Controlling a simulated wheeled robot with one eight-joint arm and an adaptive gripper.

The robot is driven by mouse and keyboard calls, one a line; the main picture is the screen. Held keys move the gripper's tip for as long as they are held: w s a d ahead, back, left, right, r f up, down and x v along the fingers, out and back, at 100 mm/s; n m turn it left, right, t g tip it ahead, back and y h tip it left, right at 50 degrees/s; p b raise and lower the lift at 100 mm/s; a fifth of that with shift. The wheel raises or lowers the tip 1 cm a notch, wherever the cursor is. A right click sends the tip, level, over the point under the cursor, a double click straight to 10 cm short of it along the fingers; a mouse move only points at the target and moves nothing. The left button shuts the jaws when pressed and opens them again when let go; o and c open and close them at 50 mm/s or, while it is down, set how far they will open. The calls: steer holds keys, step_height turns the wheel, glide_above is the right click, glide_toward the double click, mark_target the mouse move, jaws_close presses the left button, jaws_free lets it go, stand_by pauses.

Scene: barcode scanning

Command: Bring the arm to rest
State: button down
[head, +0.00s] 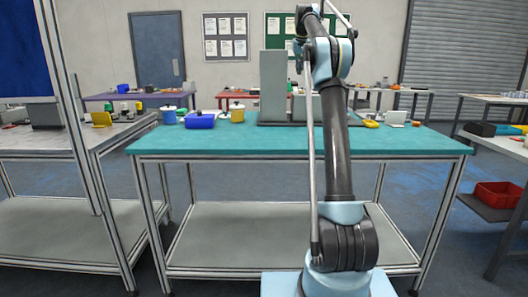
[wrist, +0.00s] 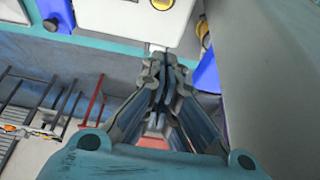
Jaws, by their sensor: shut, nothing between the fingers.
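My arm rises in front of the teal-topped table (head: 230,144) in the head view and bends at its top. The gripper itself is hidden there. In the wrist view my gripper (wrist: 166,62) has its fingers together, with nothing seen between them. Beyond the fingertips is a pale surface (wrist: 120,18) with a yellow round thing on it. A large grey surface fills the right of that view, close beside the fingers.
On the table are a blue box (head: 200,121), a blue pot (head: 169,116), a yellow pot (head: 237,114), a tall grey block (head: 273,85) and a yellow item (head: 371,123). A red bin (head: 497,194) sits at right. The table's front strip is clear.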

steer(key=s+f, duration=0.3)
steer(key=s, duration=0.9)
steer(key=s+f+g, duration=0.1)
steer(key=s+f, duration=0.2)
steer(key=s, duration=0.9)
steer(key=s+f, duration=0.3)
steer(key=s, duration=0.9)
steer(key=s+f+g, duration=0.1)
steer(key=s+f, duration=3.2)
steer(key=shift+d, duration=0.3)
steer(key=shift+s, duration=0.1)
steer(key=shift+w+f, duration=0.25)
steer(key=shift+w, duration=0.2)
